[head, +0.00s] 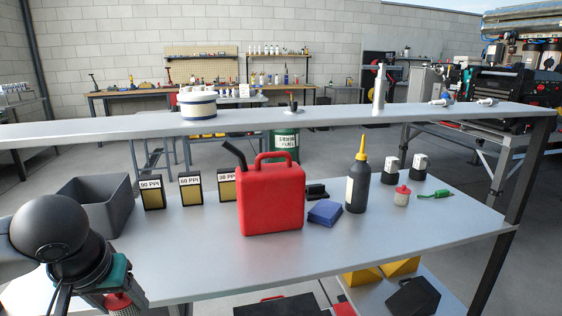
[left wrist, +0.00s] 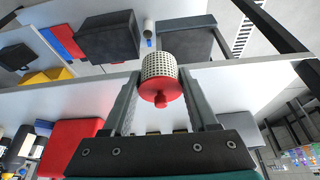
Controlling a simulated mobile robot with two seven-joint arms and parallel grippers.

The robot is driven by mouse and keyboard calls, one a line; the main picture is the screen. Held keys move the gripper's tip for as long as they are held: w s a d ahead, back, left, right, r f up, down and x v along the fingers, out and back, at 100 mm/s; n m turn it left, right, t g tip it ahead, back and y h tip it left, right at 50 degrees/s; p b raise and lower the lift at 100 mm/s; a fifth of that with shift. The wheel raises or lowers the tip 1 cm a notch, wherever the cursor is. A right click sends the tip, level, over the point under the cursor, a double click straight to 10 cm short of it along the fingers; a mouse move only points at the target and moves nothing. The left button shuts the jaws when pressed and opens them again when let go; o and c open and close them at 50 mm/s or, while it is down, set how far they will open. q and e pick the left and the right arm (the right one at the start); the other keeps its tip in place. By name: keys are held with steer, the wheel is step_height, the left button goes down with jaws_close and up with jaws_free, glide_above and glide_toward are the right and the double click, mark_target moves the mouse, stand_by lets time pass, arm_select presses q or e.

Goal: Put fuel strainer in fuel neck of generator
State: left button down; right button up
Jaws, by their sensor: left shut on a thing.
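My left gripper (head: 118,300) is at the lower left of the head view, in front of the table's near edge. In the left wrist view the strainer (left wrist: 160,78) sits between the two fingers of the gripper (left wrist: 160,85). It has a pale perforated cylinder and a red flange with a small knob facing the camera. My right gripper is not in view.
A red fuel can (head: 272,202) stands mid-table. A grey bin (head: 118,207), foam sample boxes (head: 191,190), a blue block (head: 324,213) and a dark bottle (head: 357,188) are around it. A raised shelf (head: 330,115) spans behind. The table's front right is clear.

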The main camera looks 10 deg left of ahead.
arm_select(q)
steer(key=w+d+r+m+p, duration=0.1)
steer(key=w+d+r+p, duration=0.1)
steer(key=d, duration=0.5)
steer(key=w+d+r+m+h+p, duration=0.1)
steer(key=w+d+r+m+p, duration=0.1)
steer(key=d, duration=0.5)
steer(key=shift+r+m+p, duration=0.3)
steer(key=shift+r+p, duration=0.45)
steer(key=shift+r, duration=0.65)
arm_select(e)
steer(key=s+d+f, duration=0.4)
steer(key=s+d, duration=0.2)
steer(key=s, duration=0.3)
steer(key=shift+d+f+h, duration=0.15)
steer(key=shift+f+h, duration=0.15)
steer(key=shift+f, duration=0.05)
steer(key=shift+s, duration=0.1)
